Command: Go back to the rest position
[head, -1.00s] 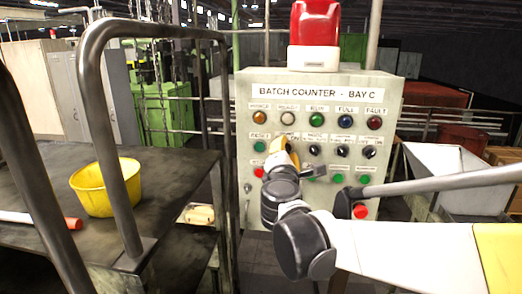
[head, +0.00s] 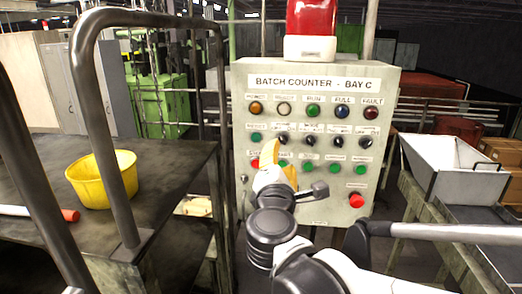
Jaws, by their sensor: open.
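My gripper (head: 275,155) is in front of the left part of the batch counter panel (head: 383,200). Its yellow finger points up and covers part of the lower button rows. I cannot tell whether it touches the panel. My white and dark grey arm reaches in from the lower right. The panel carries a row of lamps, a row of knobs and green buttons, and a lower row of buttons. A red button (head: 356,200) sits at its lower right. No object shows in the gripper.
A cart (head: 170,165) with a bent metal handle stands at the left and bears a yellow bucket (head: 88,182). A red beacon (head: 312,18) tops the panel. A white hopper (head: 455,165) stands at the right, and a grey bar (head: 450,232) crosses the lower right.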

